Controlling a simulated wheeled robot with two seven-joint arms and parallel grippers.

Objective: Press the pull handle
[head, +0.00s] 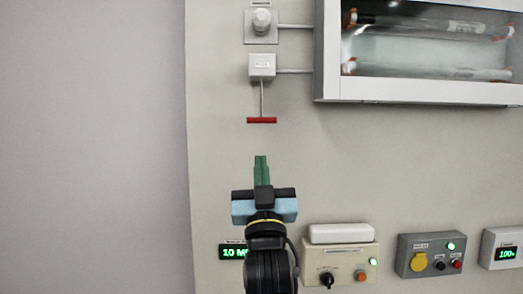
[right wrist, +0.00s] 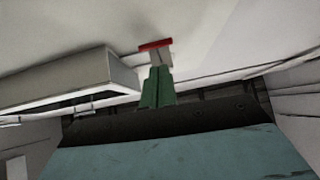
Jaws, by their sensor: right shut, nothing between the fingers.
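The pull handle (head: 262,120) is a red bar on a thin grey rod. The rod hangs from a small light grey box (head: 262,66) on the wall panel. In the right wrist view the red bar (right wrist: 155,45) shows just beyond my fingertips. My right gripper (head: 261,160) has green fingers and is shut and empty. In the head view its tips are below the red bar, with a visible gap between them. The right gripper also shows in the right wrist view (right wrist: 157,72). My left gripper is not in view.
A glass-fronted cabinet (head: 420,100) sticks out at the upper right. A knob on a square plate (head: 261,22) is above the handle box. Along the bottom are a beige control box (head: 345,262), a grey box with a yellow socket (head: 430,256) and a green display (head: 232,252).

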